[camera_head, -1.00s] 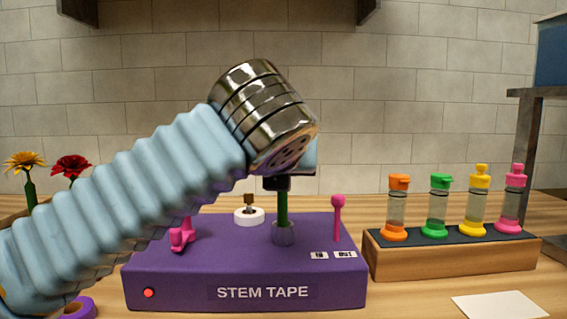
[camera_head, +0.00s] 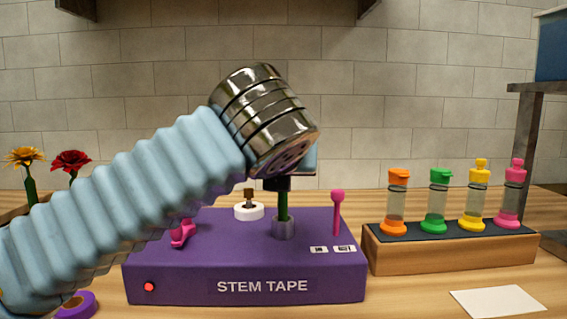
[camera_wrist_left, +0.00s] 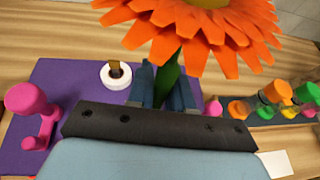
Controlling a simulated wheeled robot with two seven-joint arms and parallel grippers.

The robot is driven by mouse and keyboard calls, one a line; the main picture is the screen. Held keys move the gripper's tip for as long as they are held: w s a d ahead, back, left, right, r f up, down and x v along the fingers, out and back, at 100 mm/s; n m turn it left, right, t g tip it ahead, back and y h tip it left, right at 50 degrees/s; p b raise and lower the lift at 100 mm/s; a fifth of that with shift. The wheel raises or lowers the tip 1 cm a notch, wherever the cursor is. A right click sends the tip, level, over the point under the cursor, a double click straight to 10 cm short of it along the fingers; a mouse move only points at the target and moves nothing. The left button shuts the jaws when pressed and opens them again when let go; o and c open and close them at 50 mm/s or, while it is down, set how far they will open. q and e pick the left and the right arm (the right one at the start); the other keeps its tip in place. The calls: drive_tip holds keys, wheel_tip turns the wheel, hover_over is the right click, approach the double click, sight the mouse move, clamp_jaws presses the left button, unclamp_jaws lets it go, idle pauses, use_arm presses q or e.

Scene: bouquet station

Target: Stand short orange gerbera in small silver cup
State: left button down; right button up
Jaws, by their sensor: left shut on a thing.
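The orange gerbera's bloom (camera_wrist_left: 205,30) fills the top of the left wrist view. In the head view the bloom is hidden behind my left arm, and only its green stem (camera_head: 283,207) shows below. My left gripper (camera_wrist_left: 163,85) is shut on the stem just under the bloom. The small silver cup (camera_head: 284,230) stands on top of the purple stem tape box (camera_head: 200,269). The stem is upright and its lower end goes down behind the cup's rim, apparently inside it. The stem's bottom is hidden. My right gripper is not in view.
A white ring with a brown post (camera_head: 249,211), a pink lever (camera_head: 182,233) and a pink knob (camera_head: 338,212) sit on the box near the cup. A wooden rack (camera_head: 450,253) of coloured vials stands right. Yellow (camera_head: 24,157) and red (camera_head: 71,162) flowers stand left.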

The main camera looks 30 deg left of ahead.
use_arm(q)
drive_tip(key=shift+f, duration=0.45)
idle(0.4)
drive_tip(key=c, duration=0.9)
unclamp_jaws()
drive_tip(key=shift+c, duration=0.2)
drive_tip(key=shift+o, duration=0.3)
drive_tip(key=o, duration=0.5)
drive_tip(key=p+v, duration=0.3)
drive_tip(key=v, duration=0.6)
